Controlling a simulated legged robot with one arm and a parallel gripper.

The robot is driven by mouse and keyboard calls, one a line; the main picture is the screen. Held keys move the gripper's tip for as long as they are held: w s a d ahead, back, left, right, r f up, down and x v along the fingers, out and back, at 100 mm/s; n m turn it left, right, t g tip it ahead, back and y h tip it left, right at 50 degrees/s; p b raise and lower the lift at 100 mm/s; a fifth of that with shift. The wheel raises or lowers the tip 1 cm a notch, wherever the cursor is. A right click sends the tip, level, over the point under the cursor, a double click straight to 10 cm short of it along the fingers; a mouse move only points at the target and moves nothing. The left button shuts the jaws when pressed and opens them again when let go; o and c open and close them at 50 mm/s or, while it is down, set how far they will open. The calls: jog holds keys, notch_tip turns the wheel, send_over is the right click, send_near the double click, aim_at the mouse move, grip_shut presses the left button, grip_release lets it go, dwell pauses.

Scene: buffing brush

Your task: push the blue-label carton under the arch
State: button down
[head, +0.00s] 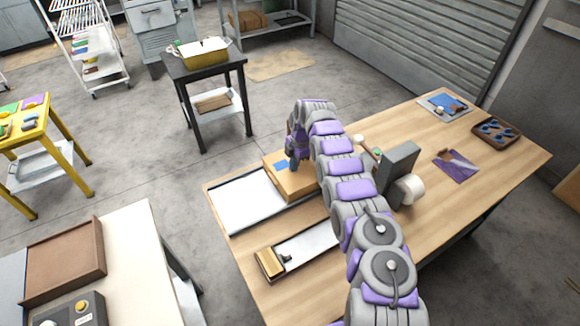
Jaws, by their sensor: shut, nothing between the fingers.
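The carton (296,184) is a tan box with a blue label (281,165) on its top. It sits at the right part of a white strip (245,207) on the wooden workbench. My gripper (294,163) is shut and empty, pointing down at the carton's top beside the label. I cannot tell whether it touches the carton. My arm crosses the bench and hides the area right of the carton. I cannot clearly make out an arch. A grey upright block (399,166) stands right of my arm, partly hidden.
A second white strip with a tan block (268,263) at its end lies in front. A white roll (409,190), a purple-and-tan sheet (457,165) and a brown tray (496,131) are on the bench's right. A dark side table (205,68) stands behind on the floor.

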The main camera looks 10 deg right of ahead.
jog(key=shift+s+a+f, duration=0.35)
jog(key=shift+a+f, duration=0.3)
jog(key=shift+a, duration=0.1)
jog(key=shift+w+r, duration=0.15)
jog(key=shift+r, duration=0.3)
jog(key=shift+w+d+r, duration=0.25)
jog(key=shift+r, duration=0.15)
notch_tip(320, 180, up, 17)
jog(key=w+d+p, duration=0.1)
jog(key=d+p, duration=0.1)
jog(key=p, duration=0.9)
jog(key=shift+w+d+f, duration=0.2)
jog(key=shift+w+d, duration=0.05)
